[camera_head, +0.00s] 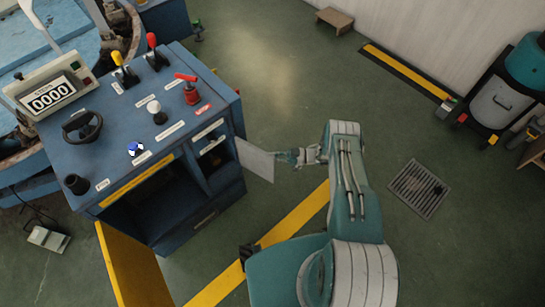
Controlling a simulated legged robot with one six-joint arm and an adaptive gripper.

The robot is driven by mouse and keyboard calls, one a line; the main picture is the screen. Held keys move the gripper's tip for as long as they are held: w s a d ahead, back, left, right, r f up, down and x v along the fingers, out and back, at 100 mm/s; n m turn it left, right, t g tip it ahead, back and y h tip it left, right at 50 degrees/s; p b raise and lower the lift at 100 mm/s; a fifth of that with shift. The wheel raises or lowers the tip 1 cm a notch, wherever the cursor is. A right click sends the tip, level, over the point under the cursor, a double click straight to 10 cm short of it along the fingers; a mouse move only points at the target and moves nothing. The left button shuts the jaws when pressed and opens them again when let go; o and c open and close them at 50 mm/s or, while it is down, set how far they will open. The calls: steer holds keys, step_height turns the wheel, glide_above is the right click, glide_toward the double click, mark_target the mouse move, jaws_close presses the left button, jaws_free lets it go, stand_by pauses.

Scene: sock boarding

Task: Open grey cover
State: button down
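The grey cover (256,161) is a thin flat panel. It stands out from the right side of the blue control cabinet (225,183), beside a small compartment (213,151) in the cabinet's front. The compartment's opening is uncovered, and its inside is dark. My gripper (281,157) is at the cover's right edge, reaching in from the right.
A yellow door panel (133,266) stands open at the cabinet's lower front. Levers, a red valve and a counter display (50,96) are on top. A floor drain (418,189) lies to the right.

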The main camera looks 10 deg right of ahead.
steer(key=c, duration=0.7)
jaws_free()
steer(key=d, duration=0.4)
steer(key=s+d, duration=0.1)
steer(key=d, duration=0.3)
steer(key=s+d, duration=0.1)
steer(key=d, duration=0.2)
steer(key=shift+d, duration=0.4)
